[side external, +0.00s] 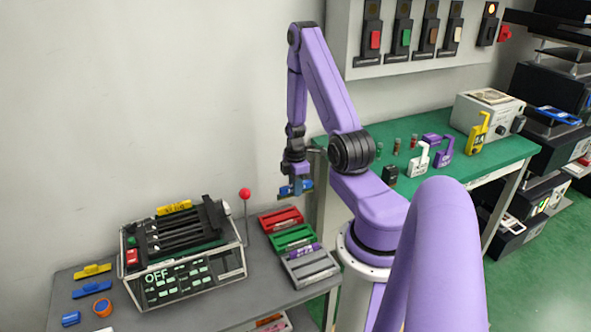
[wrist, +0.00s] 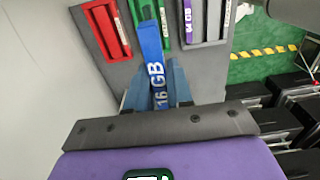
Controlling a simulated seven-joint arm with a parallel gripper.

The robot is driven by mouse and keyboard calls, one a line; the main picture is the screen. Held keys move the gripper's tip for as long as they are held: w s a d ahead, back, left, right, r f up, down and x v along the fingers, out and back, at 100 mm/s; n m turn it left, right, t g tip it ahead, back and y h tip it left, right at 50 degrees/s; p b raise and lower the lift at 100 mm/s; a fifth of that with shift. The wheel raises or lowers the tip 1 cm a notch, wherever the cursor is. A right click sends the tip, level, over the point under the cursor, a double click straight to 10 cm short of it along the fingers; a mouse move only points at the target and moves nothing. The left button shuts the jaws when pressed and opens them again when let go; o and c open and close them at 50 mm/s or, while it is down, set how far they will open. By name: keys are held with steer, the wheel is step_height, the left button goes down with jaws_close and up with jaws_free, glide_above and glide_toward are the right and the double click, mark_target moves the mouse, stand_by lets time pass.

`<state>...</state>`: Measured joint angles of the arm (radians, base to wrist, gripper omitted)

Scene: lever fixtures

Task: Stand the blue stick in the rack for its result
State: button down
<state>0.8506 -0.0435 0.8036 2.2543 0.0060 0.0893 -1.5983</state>
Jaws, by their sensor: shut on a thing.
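My gripper (side external: 296,178) is shut on a blue stick (side external: 297,188), held in the air above the racks. In the wrist view the stick (wrist: 152,58) reads "16 GB" and sits between my fingers (wrist: 154,88). Three racks stand in a row on the grey table: a red rack (side external: 280,214), a green rack (side external: 292,233) and a grey rack (side external: 314,270). A purple stick (wrist: 188,18) stands at the grey rack. Left of them, the tester (side external: 190,283) shows "OFF". Its dark slots are on top, with a red-knobbed lever (side external: 245,194) beside it.
A yellow piece (side external: 92,271), a blue piece (side external: 92,289) and an orange-and-blue ring (side external: 102,307) lie at the table's left. A green bench (side external: 490,165) with several small items is behind my arm. A wall panel (side external: 425,65) holds several coloured switches.

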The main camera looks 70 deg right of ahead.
glide_above(295, 240)
step_height(295, 240, down, 14)
steer(key=shift+s+a, duration=0.2)
steer(key=shift+f, duration=2.9)
steer(key=shift+f, duration=1.1)
steer(key=c, duration=0.9)
jaws_free()
steer(key=shift+w, duration=0.1)
steer(key=shift+d, duration=0.1)
steer(key=shift+w+d+r, duration=0.1)
steer(key=shift+r, duration=0.2)
steer(key=r, duration=1.6)
steer(key=shift+s+a+r, duration=0.3)
steer(key=shift+r, duration=0.1)
